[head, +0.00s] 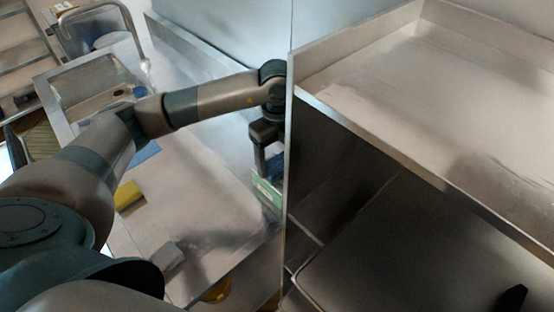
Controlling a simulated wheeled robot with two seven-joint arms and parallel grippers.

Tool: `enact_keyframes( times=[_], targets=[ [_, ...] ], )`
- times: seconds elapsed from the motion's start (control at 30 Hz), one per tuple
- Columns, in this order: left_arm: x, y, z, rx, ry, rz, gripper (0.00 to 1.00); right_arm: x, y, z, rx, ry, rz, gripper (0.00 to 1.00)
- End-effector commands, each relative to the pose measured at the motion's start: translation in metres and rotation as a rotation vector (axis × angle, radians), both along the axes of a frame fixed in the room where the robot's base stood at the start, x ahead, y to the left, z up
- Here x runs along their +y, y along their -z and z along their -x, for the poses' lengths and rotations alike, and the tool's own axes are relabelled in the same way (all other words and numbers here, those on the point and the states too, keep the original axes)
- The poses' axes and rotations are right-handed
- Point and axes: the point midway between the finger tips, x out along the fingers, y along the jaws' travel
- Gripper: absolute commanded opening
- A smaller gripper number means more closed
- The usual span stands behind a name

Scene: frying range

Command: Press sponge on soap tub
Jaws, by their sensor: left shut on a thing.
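My left gripper (268,172) points down beside the upright steel partition, over the right end of the steel counter. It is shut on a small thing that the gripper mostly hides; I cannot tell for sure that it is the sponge. A green-and-white item (266,190) with blue beside it shows right at the fingertips. I cannot tell whether this is the soap tub, or whether the held thing touches it. A yellow block (128,195), sponge-like, lies at the counter's left edge. My right gripper is not clearly seen.
The steel partition (288,170) stands close to the right of my left gripper. A raised steel worktop (430,110) fills the right side. A sink (95,90) with a tap lies at the upper left. The middle of the counter (195,190) is clear.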

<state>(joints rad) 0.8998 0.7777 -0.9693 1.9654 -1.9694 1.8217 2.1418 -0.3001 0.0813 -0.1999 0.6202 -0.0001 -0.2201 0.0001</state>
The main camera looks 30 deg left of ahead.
Motion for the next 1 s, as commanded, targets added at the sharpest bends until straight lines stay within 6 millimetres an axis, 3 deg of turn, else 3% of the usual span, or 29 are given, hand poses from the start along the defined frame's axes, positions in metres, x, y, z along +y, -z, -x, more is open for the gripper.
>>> enact_keyframes(
  times=[0.7,1.0],
  targets=[
    [0.000,-0.050,-0.001,-0.002,0.000,0.000,0.50,0.003,-0.028,0.000,0.000,0.001,-0.003,1.00],
    [0.000,-0.054,-0.001,-0.001,0.000,-0.001,0.50,0.003,-0.029,0.000,0.001,0.001,-0.003,1.00]
  ],
)
